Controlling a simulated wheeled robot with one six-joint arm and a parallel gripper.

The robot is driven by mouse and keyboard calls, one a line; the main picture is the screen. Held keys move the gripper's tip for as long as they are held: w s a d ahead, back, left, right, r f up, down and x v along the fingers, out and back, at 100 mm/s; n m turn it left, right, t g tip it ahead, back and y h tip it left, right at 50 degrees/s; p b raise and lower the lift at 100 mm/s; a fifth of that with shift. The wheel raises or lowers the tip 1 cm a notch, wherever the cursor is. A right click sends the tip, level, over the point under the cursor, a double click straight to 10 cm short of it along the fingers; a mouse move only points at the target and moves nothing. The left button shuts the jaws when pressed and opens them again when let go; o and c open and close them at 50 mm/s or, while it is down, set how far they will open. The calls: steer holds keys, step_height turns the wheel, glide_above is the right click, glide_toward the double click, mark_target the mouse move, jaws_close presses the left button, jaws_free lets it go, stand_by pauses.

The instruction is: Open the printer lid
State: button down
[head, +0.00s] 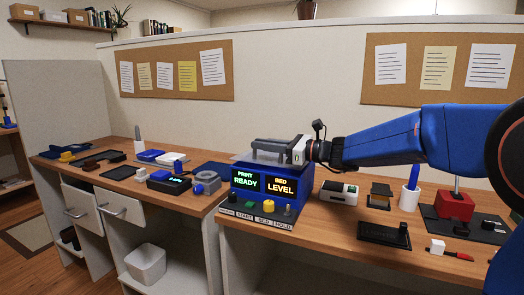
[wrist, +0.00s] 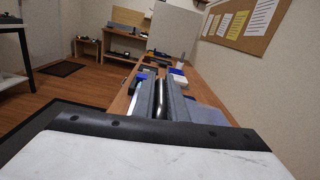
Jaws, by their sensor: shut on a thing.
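The blue printer (head: 236,186) stands on the wooden desk, with two lit displays reading PRINT READY and BED LEVEL. Its lid (head: 268,158) is at the top, partly hidden by my gripper. My gripper (head: 262,147) reaches in from the right at the top of the printer, its grey fingers pointing left. It is shut at the lid; the exact grip point is hidden. In the wrist view the fingers of my gripper (wrist: 163,100) lie close together, pointing along the desk. How far the lid is raised is hard to tell.
A button strip (head: 258,212) with a yellow knob is at the printer's front. A grey round device (head: 207,183) stands left of it, and a white-and-black box (head: 339,193) to its right. A red-based stand (head: 455,205) is farther right. A partition wall rises behind the desk.

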steer(key=w+d+r+m, duration=0.1)
steer(key=w+r+m, duration=0.1)
steer(key=r, duration=0.3)
steer(key=shift+w+d, duration=0.15)
steer(key=shift+w, duration=0.5)
steer(key=shift+r, duration=0.1)
steer(key=c, duration=1.8)
jaws_free()
steer(key=v, duration=1.7)
steer(key=shift+s+d, duration=0.1)
steer(key=shift+d, duration=0.1)
